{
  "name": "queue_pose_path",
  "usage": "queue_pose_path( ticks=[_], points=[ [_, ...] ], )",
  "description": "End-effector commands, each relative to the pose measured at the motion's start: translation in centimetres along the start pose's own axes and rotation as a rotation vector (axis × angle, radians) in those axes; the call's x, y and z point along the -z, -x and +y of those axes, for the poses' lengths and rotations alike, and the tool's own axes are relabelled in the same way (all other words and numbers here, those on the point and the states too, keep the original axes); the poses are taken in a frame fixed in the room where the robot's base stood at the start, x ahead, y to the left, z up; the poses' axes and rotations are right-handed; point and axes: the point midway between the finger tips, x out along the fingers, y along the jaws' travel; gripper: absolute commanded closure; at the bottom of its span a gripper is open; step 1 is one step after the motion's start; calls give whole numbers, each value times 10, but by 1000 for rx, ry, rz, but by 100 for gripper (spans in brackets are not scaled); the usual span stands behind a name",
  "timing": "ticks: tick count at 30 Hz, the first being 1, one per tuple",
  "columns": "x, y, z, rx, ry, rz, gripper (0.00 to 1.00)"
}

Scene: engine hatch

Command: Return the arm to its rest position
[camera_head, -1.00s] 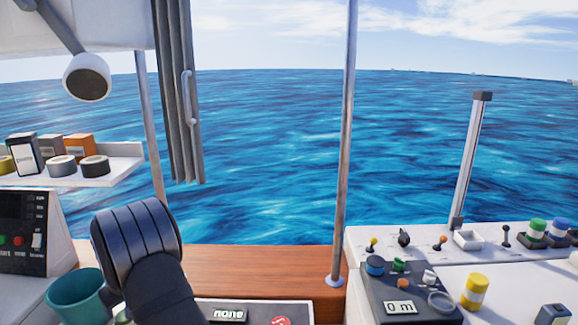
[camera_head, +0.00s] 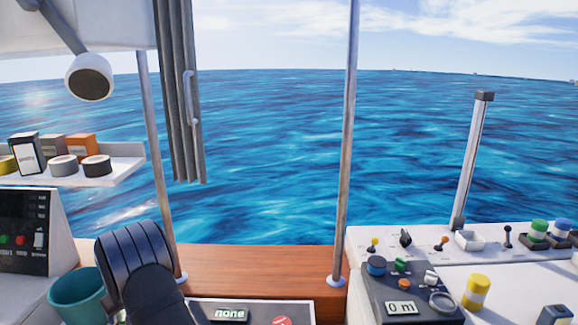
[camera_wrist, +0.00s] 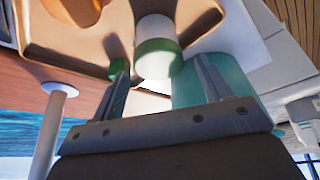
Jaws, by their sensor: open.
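My arm (camera_head: 140,270) rises at the lower left of the head view, its dark ribbed joint in front of the wooden ledge and beside the teal bucket. My gripper is not visible in the head view. In the wrist view my gripper (camera_wrist: 158,66) is open, its two grey fingers spread with nothing held between them. A white and green cylinder (camera_wrist: 158,58) shows beyond the fingertips, apart from them as far as I can tell. The teal bucket (camera_head: 76,297) shows in the wrist view behind the right finger (camera_wrist: 188,90).
A panel reading "none" (camera_head: 229,314) lies right of my arm. A dial box (camera_head: 405,307) and a yellow-banded cylinder (camera_head: 476,292) stand on the white right counter. A metal post (camera_head: 347,150) rises from the wooden ledge (camera_head: 245,268). A shelf (camera_head: 115,172) holds rolls and boxes.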

Motion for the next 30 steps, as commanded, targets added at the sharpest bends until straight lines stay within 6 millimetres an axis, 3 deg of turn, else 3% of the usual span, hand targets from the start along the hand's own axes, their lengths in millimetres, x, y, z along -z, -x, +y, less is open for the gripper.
queue_pose_path(
  ticks=[20, 30],
  points=[
    [-44, 95, 89, -1, -3, -1, 29],
    [-18, 158, 90, 0, 1, 2, 29]
  ],
)
